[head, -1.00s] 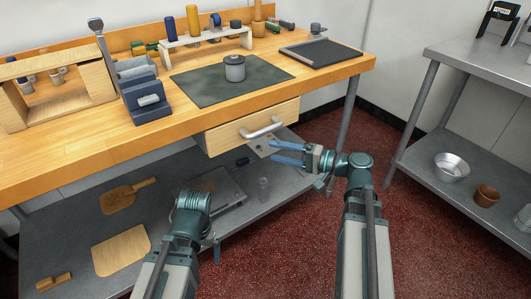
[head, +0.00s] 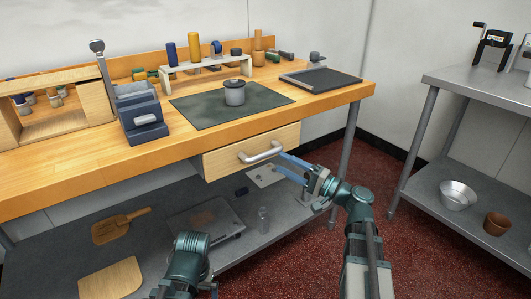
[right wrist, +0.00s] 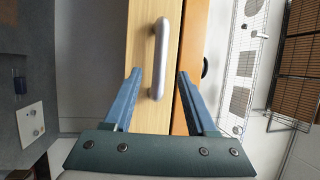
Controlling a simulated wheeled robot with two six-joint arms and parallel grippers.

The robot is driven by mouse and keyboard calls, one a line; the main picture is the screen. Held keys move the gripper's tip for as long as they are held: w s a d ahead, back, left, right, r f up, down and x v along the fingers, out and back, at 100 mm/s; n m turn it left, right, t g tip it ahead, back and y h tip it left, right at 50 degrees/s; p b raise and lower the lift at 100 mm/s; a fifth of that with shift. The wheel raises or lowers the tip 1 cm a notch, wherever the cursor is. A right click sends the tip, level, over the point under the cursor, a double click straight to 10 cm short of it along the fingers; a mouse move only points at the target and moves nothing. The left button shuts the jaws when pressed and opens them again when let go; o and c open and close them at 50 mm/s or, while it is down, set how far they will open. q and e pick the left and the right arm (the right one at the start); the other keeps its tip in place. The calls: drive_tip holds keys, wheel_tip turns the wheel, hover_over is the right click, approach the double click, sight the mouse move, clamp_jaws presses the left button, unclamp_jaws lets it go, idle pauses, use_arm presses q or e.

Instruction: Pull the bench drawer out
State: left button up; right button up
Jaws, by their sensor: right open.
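The bench drawer (head: 228,157) has a pale wood front under the bench top, with a grey bar handle (head: 262,152). I see no clear gap showing it pulled out. My right gripper (head: 281,163) is open, with its blue fingers pointing at the handle's right end. In the right wrist view the handle (right wrist: 158,55) shows between the two open fingertips (right wrist: 159,73), and the drawer front (right wrist: 140,45) lies behind it. I cannot tell whether the fingers touch the handle. My left arm is low at the bottom edge; its gripper (head: 208,290) is mostly hidden.
The wooden bench top (head: 70,172) carries a dark mat (head: 205,112) with a grey pot (head: 234,92), and a dark tray (head: 320,79). A lower shelf (head: 150,250) holds boards. A steel table (head: 465,85) stands right. Red floor (head: 400,245) is free between them.

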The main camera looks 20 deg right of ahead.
sight(265, 154)
drive_tip(key=p+x, duration=0.1)
drive_tip(key=x, duration=0.6)
drive_tip(key=shift+w+a, duration=0.15)
clamp_jaws()
idle(1.2)
